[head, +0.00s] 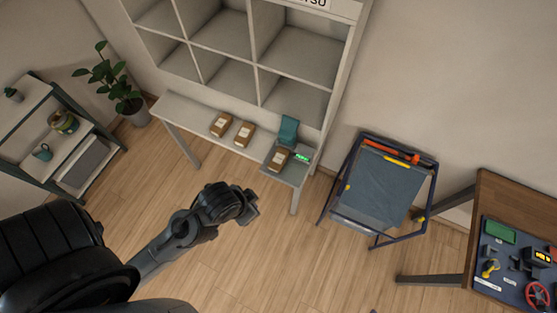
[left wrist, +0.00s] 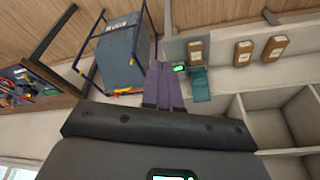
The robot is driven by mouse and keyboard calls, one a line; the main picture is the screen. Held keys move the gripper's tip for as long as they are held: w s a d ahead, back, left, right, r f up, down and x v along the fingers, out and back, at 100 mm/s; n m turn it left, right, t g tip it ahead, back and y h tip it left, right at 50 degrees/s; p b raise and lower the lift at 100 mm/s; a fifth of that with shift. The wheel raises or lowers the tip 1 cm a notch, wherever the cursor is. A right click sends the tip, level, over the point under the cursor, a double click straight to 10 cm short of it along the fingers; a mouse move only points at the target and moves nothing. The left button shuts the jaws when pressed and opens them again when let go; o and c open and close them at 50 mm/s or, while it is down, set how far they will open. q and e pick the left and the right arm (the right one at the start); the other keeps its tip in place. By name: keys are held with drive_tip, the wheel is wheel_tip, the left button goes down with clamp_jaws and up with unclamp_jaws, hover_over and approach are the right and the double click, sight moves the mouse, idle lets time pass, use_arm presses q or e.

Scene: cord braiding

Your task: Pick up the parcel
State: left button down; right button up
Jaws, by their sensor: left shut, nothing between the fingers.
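Three brown parcels with pale labels sit on the white shelf bench in the head view: one at the left (head: 221,124), one in the middle (head: 244,133), and one at the right (head: 278,159). The right one lies on a grey plate beside a small green-lit display (head: 302,157). In the left wrist view this parcel (left wrist: 199,52) is nearest the fingers, with the other two (left wrist: 243,53) (left wrist: 275,47) to its right. My left gripper (head: 254,204) is shut and empty, in front of the bench and apart from the parcels; its fingers also show in the left wrist view (left wrist: 163,84). My right gripper is not visible.
A teal object (head: 288,130) stands behind the right parcel. Empty cubbies (head: 230,80) rise behind the bench (head: 180,112). A blue-framed bin (head: 375,185) stands right of it. A workbench (head: 510,200) is far right, a plant (head: 110,80) and rack (head: 25,150) left. Floor before the bench is clear.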

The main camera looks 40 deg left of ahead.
use_arm(q)
drive_tip(key=shift+c, duration=0.4)
unclamp_jaws()
